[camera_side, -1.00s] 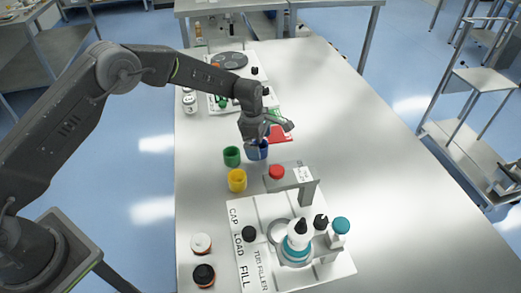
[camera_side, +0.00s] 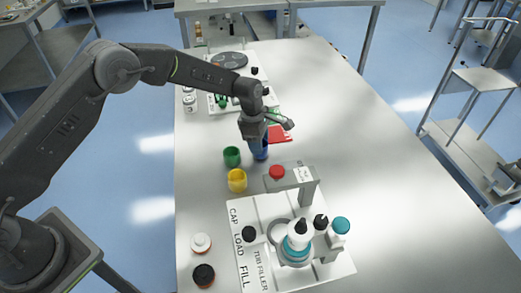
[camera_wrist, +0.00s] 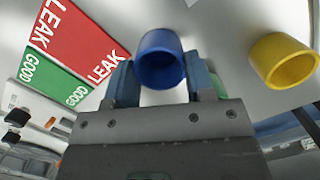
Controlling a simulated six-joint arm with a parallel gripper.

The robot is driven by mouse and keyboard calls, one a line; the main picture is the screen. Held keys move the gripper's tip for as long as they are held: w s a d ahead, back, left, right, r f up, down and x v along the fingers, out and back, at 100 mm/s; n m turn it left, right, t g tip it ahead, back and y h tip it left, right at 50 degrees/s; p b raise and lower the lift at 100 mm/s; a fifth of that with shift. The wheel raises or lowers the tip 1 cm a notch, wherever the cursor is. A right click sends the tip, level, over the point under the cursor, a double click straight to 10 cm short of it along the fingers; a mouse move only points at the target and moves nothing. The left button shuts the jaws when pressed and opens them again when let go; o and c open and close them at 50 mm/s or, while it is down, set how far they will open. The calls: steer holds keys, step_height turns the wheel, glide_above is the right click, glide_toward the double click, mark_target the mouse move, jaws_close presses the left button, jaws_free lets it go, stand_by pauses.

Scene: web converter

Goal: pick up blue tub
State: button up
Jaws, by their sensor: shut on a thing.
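The blue tub (camera_side: 261,151) is at my gripper (camera_side: 256,138) in the side view, partly hidden behind its fingers. In the wrist view the blue tub (camera_wrist: 161,60) sits between the two fingers of my gripper (camera_wrist: 160,82), open end toward the camera. My gripper is shut on the tub. I cannot tell whether the tub's base touches the table.
A green tub (camera_side: 232,156) and a yellow tub (camera_side: 237,180) stand close by on the left. The tub filler board (camera_side: 245,212) lies in front with bottles on it. A red and green LEAK/GOOD mat (camera_side: 279,134) lies behind. The table's right side is clear.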

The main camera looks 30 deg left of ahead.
steer(key=shift+r, duration=2.8)
